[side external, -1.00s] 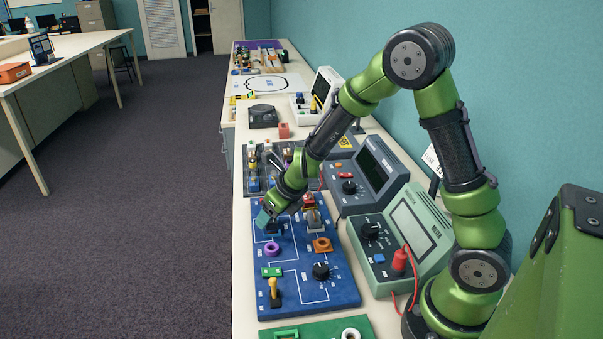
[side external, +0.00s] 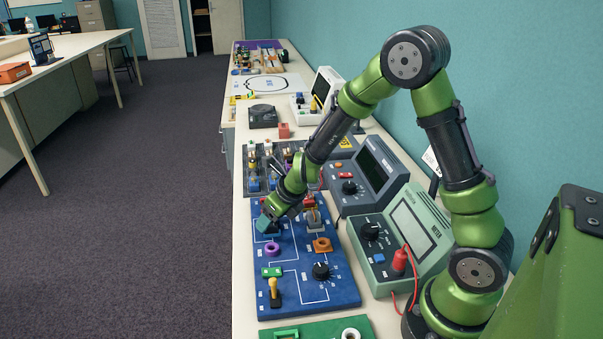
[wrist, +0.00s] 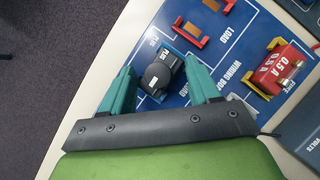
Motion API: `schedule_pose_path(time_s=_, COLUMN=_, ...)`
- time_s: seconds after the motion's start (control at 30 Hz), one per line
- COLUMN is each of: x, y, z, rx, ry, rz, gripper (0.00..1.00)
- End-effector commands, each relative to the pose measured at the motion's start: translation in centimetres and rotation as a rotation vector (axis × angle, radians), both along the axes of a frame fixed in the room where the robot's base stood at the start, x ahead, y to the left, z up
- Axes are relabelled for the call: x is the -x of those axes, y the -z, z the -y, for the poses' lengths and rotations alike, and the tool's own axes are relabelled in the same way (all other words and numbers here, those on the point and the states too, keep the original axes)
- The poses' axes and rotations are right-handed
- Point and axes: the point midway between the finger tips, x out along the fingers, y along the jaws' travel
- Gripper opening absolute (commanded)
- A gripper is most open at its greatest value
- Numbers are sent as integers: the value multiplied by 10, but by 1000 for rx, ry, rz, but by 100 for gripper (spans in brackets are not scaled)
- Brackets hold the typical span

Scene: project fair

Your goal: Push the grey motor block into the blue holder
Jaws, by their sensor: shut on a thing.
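The grey motor block (wrist: 158,77), a dark rounded piece, is between the teal fingers of my gripper (wrist: 160,85) in the wrist view. My gripper is shut on it. The blue holder (wrist: 172,60) shows just beyond the block on the blue wiring board. The block overlaps the holder in this view, and I cannot tell how deep it sits. In the side view my gripper (side external: 268,226) is low over the far left part of the board (side external: 300,278). There the fingers largely hide the block and the holder.
A purple ring (side external: 272,249), a black knob (side external: 321,271) and a yellow lever (side external: 273,287) are nearer. A green meter (side external: 402,240) stands right of the board.

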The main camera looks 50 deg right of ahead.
Motion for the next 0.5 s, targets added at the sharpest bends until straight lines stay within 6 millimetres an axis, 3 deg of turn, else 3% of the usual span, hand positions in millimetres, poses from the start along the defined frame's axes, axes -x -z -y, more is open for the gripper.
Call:
schedule_pose_path(time_s=0.13, x=0, y=2, z=1, rx=-1, ry=2, rz=0, gripper=30)
schedule_pose_path(time_s=0.17, x=0, y=2, z=1, rx=-1, ry=2, rz=0, gripper=64)
schedule_pose_path(time_s=0.33, x=0, y=2, z=-1, rx=-2, ry=0, rz=-1, gripper=90)
schedule_pose_path(time_s=0.5, x=0, y=2, z=-4, rx=-7, ry=-5, rz=-1, gripper=91)
